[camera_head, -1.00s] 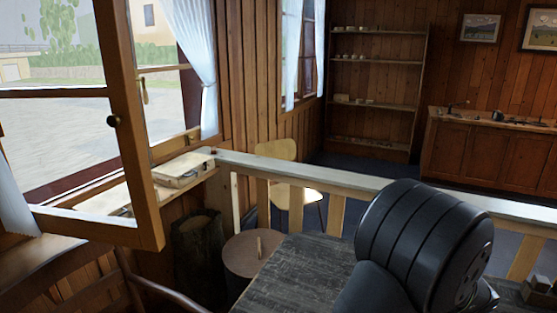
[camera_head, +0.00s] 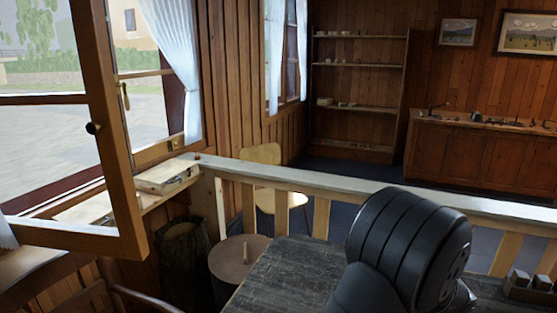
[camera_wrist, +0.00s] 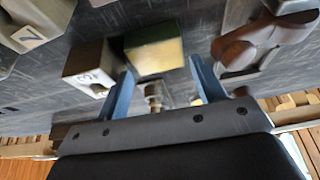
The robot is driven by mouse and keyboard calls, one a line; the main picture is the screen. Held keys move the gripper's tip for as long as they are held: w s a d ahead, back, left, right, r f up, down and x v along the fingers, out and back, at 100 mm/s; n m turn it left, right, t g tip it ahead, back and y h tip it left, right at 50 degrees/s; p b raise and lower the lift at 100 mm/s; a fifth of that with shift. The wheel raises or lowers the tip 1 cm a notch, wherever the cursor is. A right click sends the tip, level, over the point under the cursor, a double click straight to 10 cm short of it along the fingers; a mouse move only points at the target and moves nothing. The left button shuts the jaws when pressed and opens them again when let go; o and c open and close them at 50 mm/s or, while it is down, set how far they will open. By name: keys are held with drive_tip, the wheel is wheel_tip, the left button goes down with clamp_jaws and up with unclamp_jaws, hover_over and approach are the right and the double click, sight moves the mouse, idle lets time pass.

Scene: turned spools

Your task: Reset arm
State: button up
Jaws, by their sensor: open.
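My gripper (camera_wrist: 160,78) shows in the wrist view with its two blue fingers apart. Nothing is visibly held between them. A block with a yellow-green face (camera_wrist: 154,56) lies just beyond the fingertips; I cannot tell whether they touch it. A pale block with a number on it (camera_wrist: 88,68) is beside the left finger. A brown rounded, turned-looking piece (camera_wrist: 258,45) lies beyond the right finger. In the head view my dark arm covers part of the table, and the gripper is not visible there.
A dark worn tabletop (camera_head: 280,275) lies in front of a pale railing (camera_head: 320,181). Small blocks in a holder (camera_head: 530,285) sit at its right. Another numbered block (camera_wrist: 30,38) is at the wrist view's upper left. An open window frame (camera_head: 118,180) and a round-topped barrel (camera_head: 238,258) stand left.

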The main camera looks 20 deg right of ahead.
drive_tip(key=shift+x, duration=0.95)
wheel_tip(320, 180, up, 4)
drive_tip(key=shift+r, duration=0.25)
drive_tip(key=s+a+r, duration=0.2)
drive_tip(key=s+r, duration=0.5)
drive_tip(key=s, duration=0.5)
drive_tip(key=w+f, duration=0.2)
drive_tip(key=w, duration=0.6)
drive_tip(key=w+f, duration=0.2)
drive_tip(key=w, duration=0.7)
drive_tip(key=w+a+f, duration=0.1)
drive_tip(key=w+f, duration=0.2)
drive_tip(key=w, duration=0.6)
drive_tip(key=shift+w, duration=0.2)
drive_tip(key=s+r, duration=0.3)
drive_tip(key=s, duration=0.7)
drive_tip(key=s+r, duration=0.3)
drive_tip(key=s, duration=0.7)
drive_tip(key=shift+d+r, duration=0.3)
drive_tip(key=shift+d, duration=0.15)
